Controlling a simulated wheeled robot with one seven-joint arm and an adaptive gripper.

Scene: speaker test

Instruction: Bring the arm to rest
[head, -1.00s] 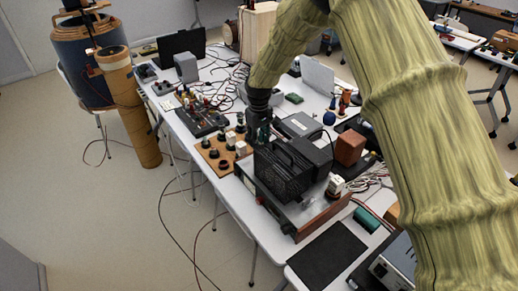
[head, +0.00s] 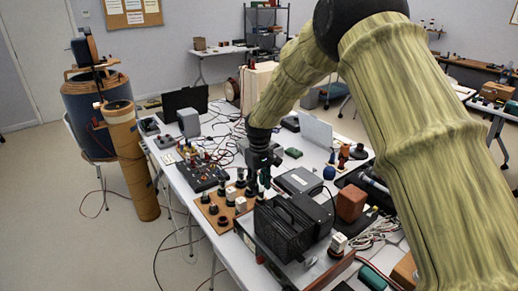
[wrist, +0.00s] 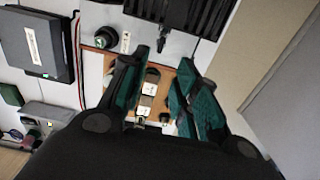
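My arm with its yellow-green sleeve (head: 410,110) reaches from the right over the table, its elbow high. My gripper (head: 262,172) points down above the table, just behind a black ribbed box (head: 285,225), in the head view. In the wrist view my gripper (wrist: 162,92) is open: its dark green fingers stand apart with no object held between them. A brown board (wrist: 152,90) with white blocks and dark knobs shows below and between the fingers. Whether the fingertips touch anything cannot be told.
The white table (head: 190,178) is crowded: a grey case (head: 298,181), a reddish-brown block (head: 351,205), a black laptop-like panel (head: 185,100) and cables. A brown cylinder (head: 130,160) and a blue drum (head: 85,105) stand left of it. Floor is free at lower left.

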